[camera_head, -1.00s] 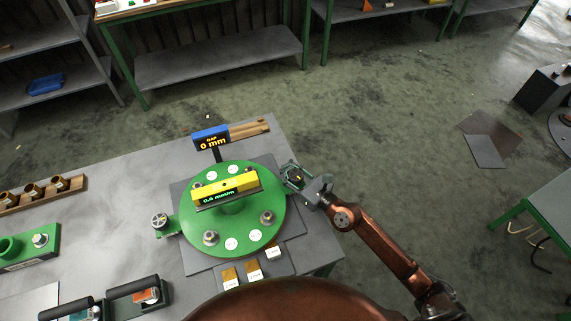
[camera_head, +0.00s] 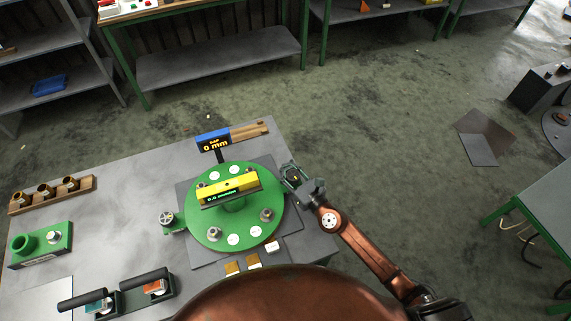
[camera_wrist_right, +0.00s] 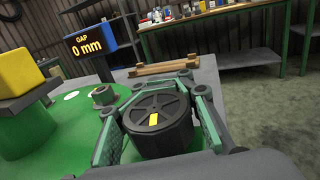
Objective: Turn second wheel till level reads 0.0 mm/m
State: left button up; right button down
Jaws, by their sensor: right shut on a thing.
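The green round disc (camera_head: 212,231) lies on a grey plate on the table, with bolts and white round labels on it. The yellow level (camera_head: 228,187) sits across its middle; its small green readout looks like 0.4 mm/m, though blurred. My right gripper (camera_head: 291,176) is at the disc's right edge. In the right wrist view its fingers are shut around a dark wheel (camera_wrist_right: 158,116) with a yellow mark on its top. Another wheel (camera_head: 166,218) stands at the disc's left edge, untouched. My left gripper is not in view.
A blue gap display (camera_head: 213,140) reading 0 mm stands behind the disc, beside a wooden rack (camera_head: 250,130). A green block (camera_head: 40,245), brass bushings (camera_head: 45,190) and black-handled tools (camera_head: 140,292) are at the left. Floor beyond the table is open.

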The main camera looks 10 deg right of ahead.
aim_at(298, 182)
jog(key=c, duration=2.1)
grip_release()
jog(key=shift+s+f, duration=0.2)
jog(key=o, duration=0.4)
jog(key=shift+w+r, duration=0.1)
jog(key=shift+r, duration=0.05)
jog(key=shift+o, duration=0.2)
jog(key=v, duration=1.2)
